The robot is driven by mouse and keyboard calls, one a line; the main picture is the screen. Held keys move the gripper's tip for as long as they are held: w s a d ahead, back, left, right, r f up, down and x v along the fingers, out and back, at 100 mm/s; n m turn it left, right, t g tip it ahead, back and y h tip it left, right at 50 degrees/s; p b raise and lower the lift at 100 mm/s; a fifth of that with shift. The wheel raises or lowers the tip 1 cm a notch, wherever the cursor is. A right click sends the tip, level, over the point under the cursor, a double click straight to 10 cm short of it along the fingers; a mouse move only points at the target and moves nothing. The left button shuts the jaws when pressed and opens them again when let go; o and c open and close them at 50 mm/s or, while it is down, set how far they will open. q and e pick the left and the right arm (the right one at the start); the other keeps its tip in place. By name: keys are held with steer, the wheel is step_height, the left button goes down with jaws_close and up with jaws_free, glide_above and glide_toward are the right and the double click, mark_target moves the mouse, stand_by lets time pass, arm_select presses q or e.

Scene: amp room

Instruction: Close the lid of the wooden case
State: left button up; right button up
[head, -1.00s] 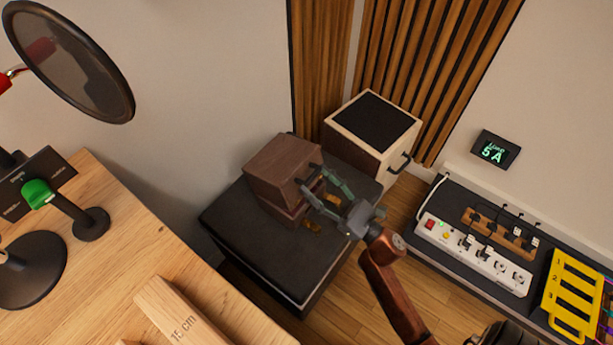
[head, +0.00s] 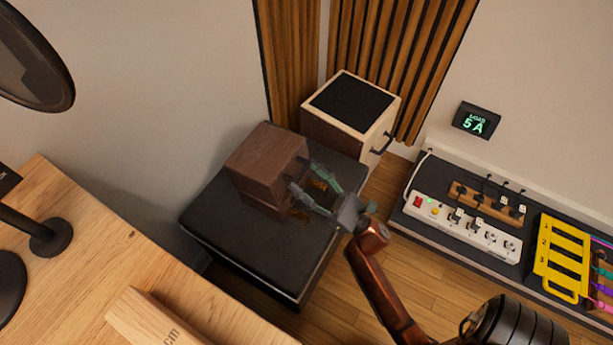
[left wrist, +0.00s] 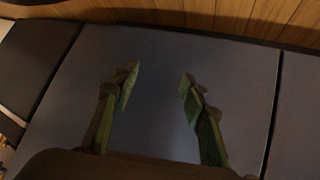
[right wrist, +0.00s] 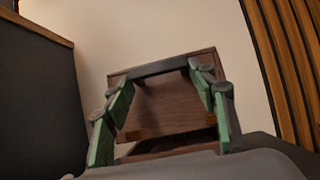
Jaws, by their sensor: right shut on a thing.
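The dark brown wooden case (head: 263,206) stands on a black padded top beside the wall. Its lid (head: 262,157) is raised and tilted over the lower part, with a gap at the front. Brass-coloured fittings show near the front edges. My right gripper (head: 302,181) is at the lid's front; in the right wrist view its fingers (right wrist: 163,88) are spread wide at the two sides of the lid's dark handle (right wrist: 160,67) and hold it. My left gripper (left wrist: 157,78) shows only in the left wrist view, open and empty over a dark panelled surface.
The black padded stand (head: 225,231) has bare room in front of the case. A pale cabinet (head: 384,137) with a dark top is just behind it. A wooden desk (head: 75,260) is at the left, and a power strip (head: 466,230) lies at the right.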

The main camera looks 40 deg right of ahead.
steer(key=shift+w+a+f, duration=0.15)
steer(key=shift+f, duration=0.2)
steer(key=o, duration=1.5)
steer(key=shift+w+f, duration=0.1)
steer(key=shift+c, duration=0.2)
steer(key=shift+o, duration=1.3)
steer(key=shift+r, duration=0.2)
steer(key=shift+r, duration=0.15)
step_height(320, 180, up, 10)
steer(key=shift+f, duration=0.2)
